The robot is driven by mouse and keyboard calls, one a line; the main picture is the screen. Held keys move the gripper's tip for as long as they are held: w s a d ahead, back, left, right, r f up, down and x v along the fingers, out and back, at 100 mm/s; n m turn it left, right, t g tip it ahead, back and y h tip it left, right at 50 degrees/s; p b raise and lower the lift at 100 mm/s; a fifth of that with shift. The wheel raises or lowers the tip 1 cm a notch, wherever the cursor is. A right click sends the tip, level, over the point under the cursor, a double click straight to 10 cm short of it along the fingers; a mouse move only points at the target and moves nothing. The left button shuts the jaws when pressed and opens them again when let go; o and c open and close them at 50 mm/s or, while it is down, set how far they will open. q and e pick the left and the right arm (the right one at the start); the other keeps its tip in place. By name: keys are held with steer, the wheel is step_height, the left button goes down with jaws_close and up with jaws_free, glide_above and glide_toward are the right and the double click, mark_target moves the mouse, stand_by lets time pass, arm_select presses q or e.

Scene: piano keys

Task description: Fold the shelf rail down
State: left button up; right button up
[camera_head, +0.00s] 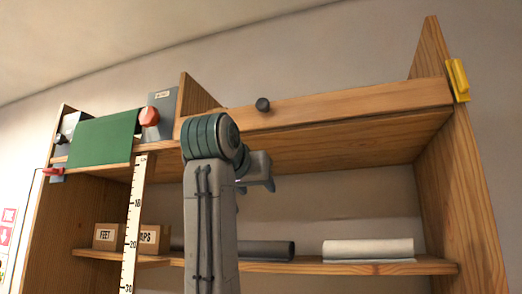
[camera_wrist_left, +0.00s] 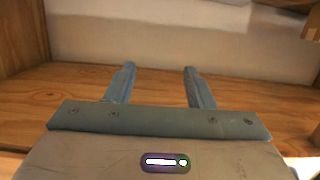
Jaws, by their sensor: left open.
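The wooden shelf rail (camera_head: 350,106) runs along the front of the top shelf in the head view, with a dark round knob (camera_head: 263,105) near its left end. It looks raised. A yellow catch (camera_head: 458,80) sits at its right end, on the side panel. My left gripper (camera_head: 268,184) is below the rail and the top shelf's underside, partly hidden behind my own arm, and apart from the knob. In the left wrist view my left gripper (camera_wrist_left: 159,70) shows two spread fingers with nothing between them, over a wooden surface (camera_wrist_left: 245,90). My right gripper is out of view.
The lower shelf (camera_head: 300,266) holds a dark roll (camera_head: 265,250), a pale folded stack (camera_head: 368,249) and labelled boxes (camera_head: 110,236). A green cloth or panel (camera_head: 103,139), a red knob (camera_head: 149,117) and a ruler strip (camera_head: 132,230) are at left. The right side panel (camera_head: 465,190) bounds the shelf.

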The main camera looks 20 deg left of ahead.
arm_select(q)
steer(key=t, duration=0.2)
glide_toward(261, 103)
steer(key=s, duration=0.2)
steer(key=w+p, duration=0.5)
steer(key=w, duration=0.4)
steer(key=shift+w+r+p, duration=0.1)
steer(key=shift+w+p, duration=0.1)
steer(key=shift+p, duration=0.15)
steer(key=shift+w+d+p, duration=0.1)
steer(key=shift+w+p, duration=0.2)
steer(key=shift+w, duration=0.35)
steer(key=shift+w+f, duration=0.2)
steer(key=shift+f, duration=0.05)
